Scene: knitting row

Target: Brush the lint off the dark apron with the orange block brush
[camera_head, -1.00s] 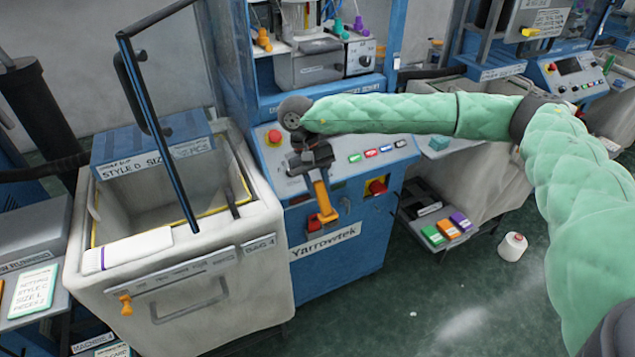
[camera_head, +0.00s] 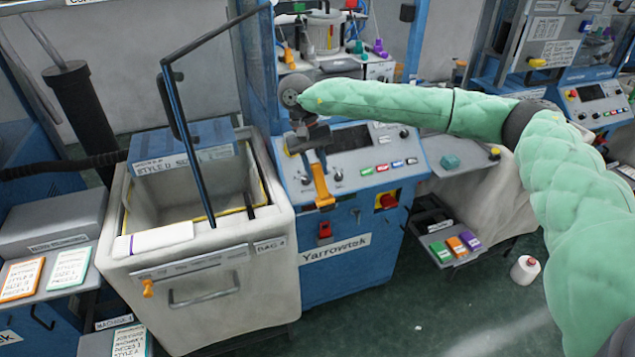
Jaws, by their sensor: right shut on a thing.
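My right gripper (camera_head: 315,158), at the end of the green padded arm, is shut on an orange piece that hangs down from it. This orange piece (camera_head: 322,188) looks like the orange block brush, though its bristles cannot be made out. It shows in front of the blue Yarrowtek machine's sloping panel, and I cannot tell whether it touches. I cannot make out a dark apron for sure. My left gripper is not in view.
The Yarrowtek machine (camera_head: 345,275) stands in the middle. A pale bin (camera_head: 215,300) with a tall dark bar is left of it. A grey shelf (camera_head: 432,258) with coloured boxes sticks out on the right. A white yarn cone (camera_head: 524,268) stands on the open green floor.

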